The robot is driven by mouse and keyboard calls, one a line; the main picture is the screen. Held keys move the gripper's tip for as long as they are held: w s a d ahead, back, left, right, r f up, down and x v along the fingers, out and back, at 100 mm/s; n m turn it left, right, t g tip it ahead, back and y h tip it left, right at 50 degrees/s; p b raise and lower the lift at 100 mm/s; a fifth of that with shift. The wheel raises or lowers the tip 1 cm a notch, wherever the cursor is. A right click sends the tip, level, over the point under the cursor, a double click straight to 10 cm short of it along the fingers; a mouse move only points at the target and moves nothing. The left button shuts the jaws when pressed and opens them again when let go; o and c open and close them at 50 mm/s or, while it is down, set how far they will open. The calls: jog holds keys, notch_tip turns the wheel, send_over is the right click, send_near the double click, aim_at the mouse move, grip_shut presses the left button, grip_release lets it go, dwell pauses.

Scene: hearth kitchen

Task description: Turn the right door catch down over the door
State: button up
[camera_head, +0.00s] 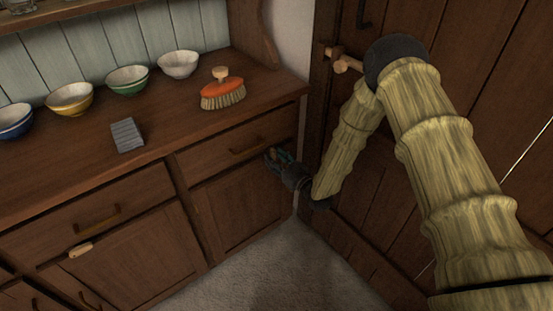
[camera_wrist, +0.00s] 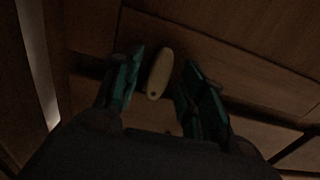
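The right door catch (camera_wrist: 160,73) is a small pale wooden oval with a dark screw near one end. In the wrist view it stands lengthwise between my fingers, slightly tilted, with narrow gaps on both sides. My gripper (camera_wrist: 157,88) is open around it, its teal fingers apart. In the head view my gripper (camera_head: 277,158) is at the upper right of the right cupboard door (camera_head: 238,203), just below the drawer, and mostly hides the catch. The wrist view is dark, so I cannot tell how deep the fingers reach.
A similar left catch (camera_head: 80,250) lies roughly level above the left cupboard door (camera_head: 138,258). A plank door (camera_head: 480,80) is close on the right.

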jog(key=shift+r, duration=0.1)
jog(key=v, duration=1.2)
dwell(0.4)
jog(key=s+d+f+m+g+h+p, duration=0.2)
jog(key=s+d+f+g+h+p, duration=0.1)
jog(key=s, duration=0.6)
jog(key=s+d+f+m+g+h+p, duration=0.2)
jog(key=s+d+f+g+h+p, duration=0.15)
jog(key=s, duration=0.55)
jog(key=s+d+f+m+g+h+p, duration=0.2)
jog(key=s+d+f+g, duration=0.1)
jog(key=s, duration=0.6)
jog(key=s+d+r+m+g+h+p, duration=0.1)
jog(key=s+d+g, duration=0.1)
jog(key=s, duration=0.5)
jog(key=s+d+r+g+h+p, duration=0.1)
jog(key=s+d+g, duration=0.1)
jog(key=s, duration=0.6)
jog(key=shift+s+r+m+g+p, duration=0.3)
jog(key=shift+r+m+g, duration=0.1)
jog(key=shift+g, duration=0.15)
jog(key=shift+d, duration=0.1)
